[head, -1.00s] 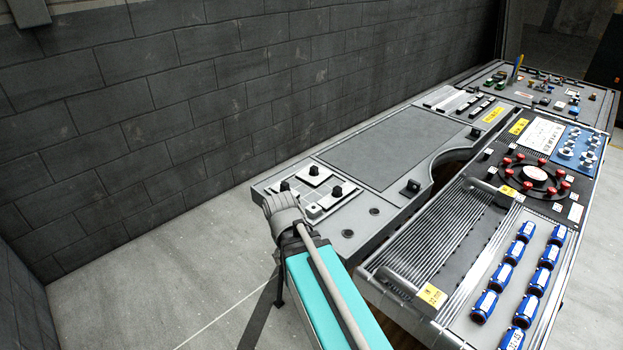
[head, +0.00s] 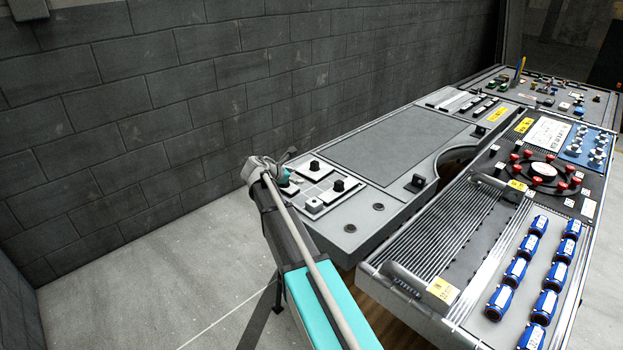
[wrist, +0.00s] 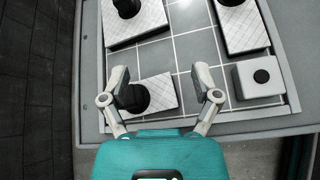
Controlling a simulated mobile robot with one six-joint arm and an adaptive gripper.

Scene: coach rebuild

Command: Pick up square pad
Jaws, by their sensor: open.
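A white pad with a black knob (wrist: 160,92) lies on the gridded tray (wrist: 189,50) in the wrist view, between the fingers of my gripper (wrist: 160,80). The gripper is open, its fingertips apart on either side of the knob. Which one is the square pad I cannot say for certain. In the head view my gripper (head: 285,172) is over the tray's left end, partly hidden by my arm.
A bare dark grey panel (head: 390,145) lies right of the tray. A block wall (head: 130,110) runs close behind the table. A ribbed console (head: 450,235) with several blue cylinders (head: 515,270) stands at the right.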

